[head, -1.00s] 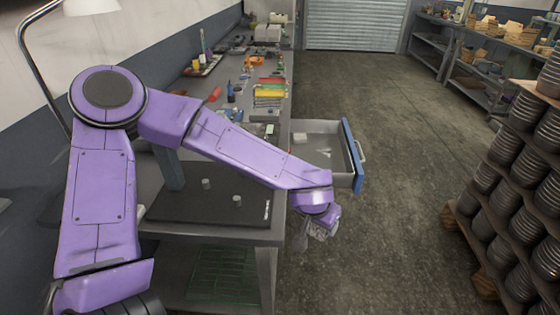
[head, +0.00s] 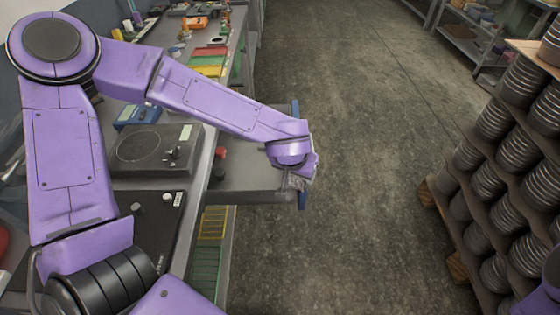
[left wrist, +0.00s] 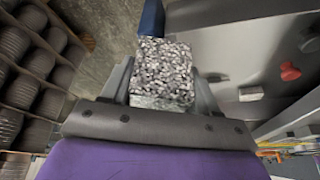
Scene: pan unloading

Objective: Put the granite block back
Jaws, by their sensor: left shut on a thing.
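The granite block (left wrist: 163,68), speckled black, white and grey, is between the fingers of my left gripper (left wrist: 165,92) in the left wrist view. The gripper is shut on it. The arm and gripper hide part of the drawer, and the block is hard to make out there. My right gripper is out of view.
The workbench at left carries a black plate (head: 150,215), a grey device with a round plate (head: 140,146) and coloured items. A red part (head: 221,152) is by the bench edge. A pallet stack of dark ribbed parts (head: 487,183) stands at right. Open floor (head: 370,200) lies between.

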